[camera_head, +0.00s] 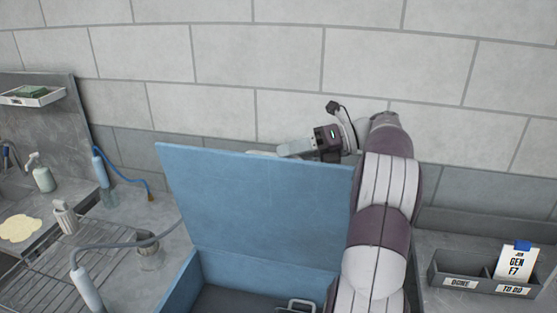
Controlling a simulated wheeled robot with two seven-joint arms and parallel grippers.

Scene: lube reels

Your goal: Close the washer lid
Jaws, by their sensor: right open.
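The blue washer lid (255,205) stands open and nearly upright at the back of the blue washer (182,290), hinged along its rear edge. The washer's dark inside shows at the bottom of the view, with a metal handle-like part (298,305) in it. My right arm reaches up along the washer's right side. Its gripper (280,151) is open at the lid's top edge, pointing left. Its fingers are partly hidden behind the lid, and I cannot tell whether they touch it. My left gripper is not in view.
A block wall rises close behind the lid. A grey card tray (485,285) labelled DONE and TO DO sits at right.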

